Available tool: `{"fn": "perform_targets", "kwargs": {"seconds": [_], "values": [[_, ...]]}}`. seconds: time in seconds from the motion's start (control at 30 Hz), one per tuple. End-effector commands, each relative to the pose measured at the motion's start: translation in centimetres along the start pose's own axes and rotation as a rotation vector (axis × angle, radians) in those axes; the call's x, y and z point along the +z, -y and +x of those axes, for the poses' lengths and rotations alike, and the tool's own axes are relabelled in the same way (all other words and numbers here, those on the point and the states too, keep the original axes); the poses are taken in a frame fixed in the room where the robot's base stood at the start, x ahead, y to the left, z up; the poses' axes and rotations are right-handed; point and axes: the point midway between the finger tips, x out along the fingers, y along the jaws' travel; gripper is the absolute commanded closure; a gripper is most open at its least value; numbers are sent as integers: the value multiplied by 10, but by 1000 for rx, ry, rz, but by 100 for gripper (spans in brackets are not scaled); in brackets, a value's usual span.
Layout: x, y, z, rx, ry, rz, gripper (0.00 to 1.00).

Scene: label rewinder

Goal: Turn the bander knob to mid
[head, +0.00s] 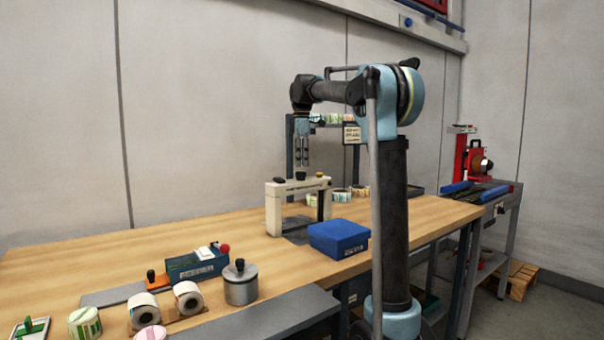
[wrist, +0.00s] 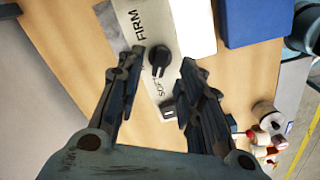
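The bander (head: 272,212) is a cream arch-shaped machine on the wooden bench in the head view. Its pale top panel (wrist: 133,18) fills the upper middle of the wrist view, with the words FIRM and SOFT printed on it. The black bander knob (wrist: 159,58) stands between the two words; its exact pointing is hard to read. It also shows in the head view (head: 300,176). My gripper (wrist: 162,62) is open and points down, with one fingertip on each side of the knob and visible gaps. It hangs just above the bander in the head view (head: 302,168).
A small black switch-like part (wrist: 168,110) sits on the panel below the knob, near my right finger. A blue box (head: 338,238) stands right of the bander. Label rolls (head: 188,298), a metal pot (head: 241,284) and a blue device (head: 197,267) lie at front left.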

Motion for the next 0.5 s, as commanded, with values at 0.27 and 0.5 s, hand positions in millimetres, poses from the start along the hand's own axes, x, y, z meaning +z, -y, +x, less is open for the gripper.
{"fn": "perform_targets", "kwargs": {"seconds": [0.27, 0.5], "values": [[0, 0, 34, 0, 0, 0, 66], [0, 0, 42, 0, 0, 1, 66]]}}
